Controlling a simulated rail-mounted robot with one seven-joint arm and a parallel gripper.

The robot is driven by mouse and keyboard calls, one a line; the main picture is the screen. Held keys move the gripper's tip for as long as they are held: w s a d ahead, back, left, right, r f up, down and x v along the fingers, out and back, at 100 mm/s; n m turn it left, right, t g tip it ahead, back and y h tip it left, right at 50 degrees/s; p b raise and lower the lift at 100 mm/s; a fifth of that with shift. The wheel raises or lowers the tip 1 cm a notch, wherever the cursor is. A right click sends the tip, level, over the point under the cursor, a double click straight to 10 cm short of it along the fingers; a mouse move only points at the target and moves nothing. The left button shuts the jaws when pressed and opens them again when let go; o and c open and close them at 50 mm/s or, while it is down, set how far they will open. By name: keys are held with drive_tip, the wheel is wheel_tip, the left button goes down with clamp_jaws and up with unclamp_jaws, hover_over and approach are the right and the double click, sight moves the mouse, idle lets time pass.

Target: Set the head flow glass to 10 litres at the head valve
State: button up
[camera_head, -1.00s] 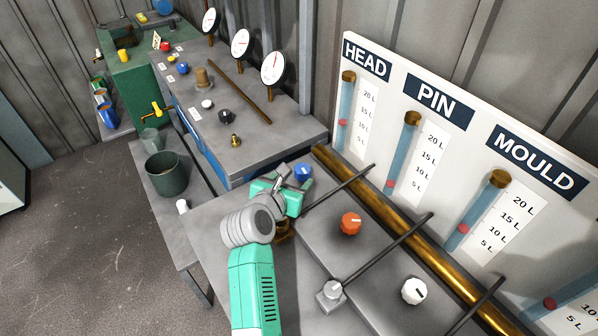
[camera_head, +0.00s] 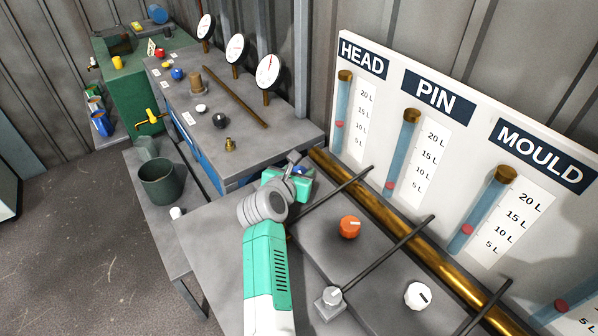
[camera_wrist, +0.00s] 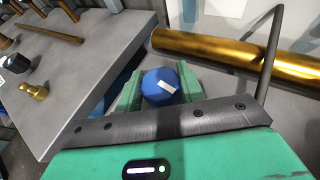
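The head flow glass (camera_head: 342,105) is the leftmost tube on the white board, under the HEAD sign (camera_head: 362,56). A blue knob (camera_wrist: 160,86) with a white pointer stripe, apparently the head valve, sits below that glass. My gripper (camera_wrist: 159,78) is around the knob, one finger on each side. The fingers look open, with little gap; contact is unclear. In the head view, my gripper (camera_head: 288,184) hides most of the knob.
An orange knob (camera_head: 349,227) and a white knob (camera_head: 417,295) stand on the grey bench to the right. Thin dark rods cross the bench near a brass pipe (camera_head: 400,235). A gauge console (camera_head: 255,150) stands behind on the left. A dark bucket (camera_head: 161,182) is to the left.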

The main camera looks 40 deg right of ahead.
drive_tip(key=shift+a+f+m+g+b, duration=0.1)
drive_tip(key=shift+f+m+g+b, duration=0.3)
drive_tip(key=shift+b, duration=0.75)
drive_tip(key=shift+r+m+g+h+b, duration=0.15)
drive_tip(key=shift+m+g+h+b, duration=0.3)
drive_tip(key=shift+b, duration=0.3)
drive_tip(key=shift+r, duration=0.2)
drive_tip(key=o, duration=0.9)
drive_tip(key=shift+o, duration=0.2)
drive_tip(key=p+v, duration=0.3)
drive_tip(key=v, duration=0.3)
drive_tip(key=shift+a+r, duration=0.3)
drive_tip(key=shift+s+a+r+p, duration=0.1)
drive_tip(key=shift+s+a+p, duration=0.15)
drive_tip(key=shift+a, duration=0.2)
drive_tip(key=shift+w, duration=0.1)
